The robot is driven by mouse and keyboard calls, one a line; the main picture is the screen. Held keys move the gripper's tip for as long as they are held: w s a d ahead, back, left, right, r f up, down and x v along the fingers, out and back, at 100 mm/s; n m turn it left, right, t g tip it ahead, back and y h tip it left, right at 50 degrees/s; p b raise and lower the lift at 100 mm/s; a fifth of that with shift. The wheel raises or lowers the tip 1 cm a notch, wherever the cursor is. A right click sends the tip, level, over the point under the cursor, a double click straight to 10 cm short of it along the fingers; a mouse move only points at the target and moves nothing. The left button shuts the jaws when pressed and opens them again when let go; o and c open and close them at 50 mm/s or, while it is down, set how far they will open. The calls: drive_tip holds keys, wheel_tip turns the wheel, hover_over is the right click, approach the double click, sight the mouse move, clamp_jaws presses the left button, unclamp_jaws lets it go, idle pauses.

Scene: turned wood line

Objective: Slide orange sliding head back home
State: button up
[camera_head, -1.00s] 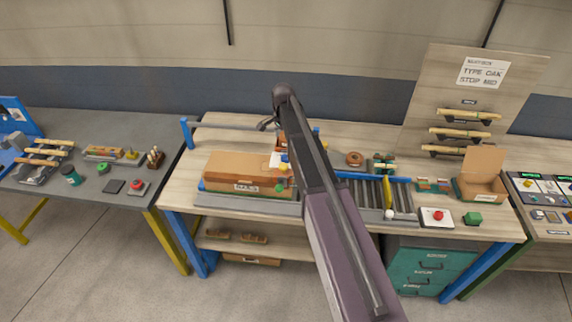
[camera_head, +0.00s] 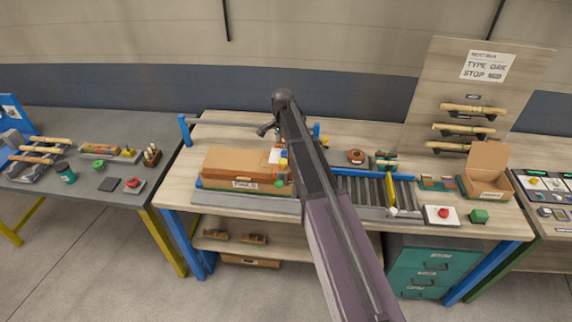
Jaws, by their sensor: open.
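A grey rail (camera_head: 225,123) runs along the back of the middle bench from a blue end post (camera_head: 185,130) to a second blue post (camera_head: 317,130), partly behind my arm. My gripper (camera_head: 266,129) is open, small and dark, at the rail's right part, just left of my arm's elbow. I cannot tell whether it touches anything. The orange sliding head cannot be made out clearly; my arm covers the rail's right part. A small orange patch (camera_head: 324,141) shows right of my arm, but I cannot tell what it is.
A long brown box (camera_head: 240,166) lies in front of the rail, with a small coloured stack (camera_head: 283,160) at its right end. A roller conveyor (camera_head: 373,189), an open carton (camera_head: 487,184) and a red button box (camera_head: 441,214) stand right of my arm.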

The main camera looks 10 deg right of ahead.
sight(283, 161)
drive_tip(key=shift+f+b, duration=3.9)
drive_tip(key=shift+f, duration=0.3)
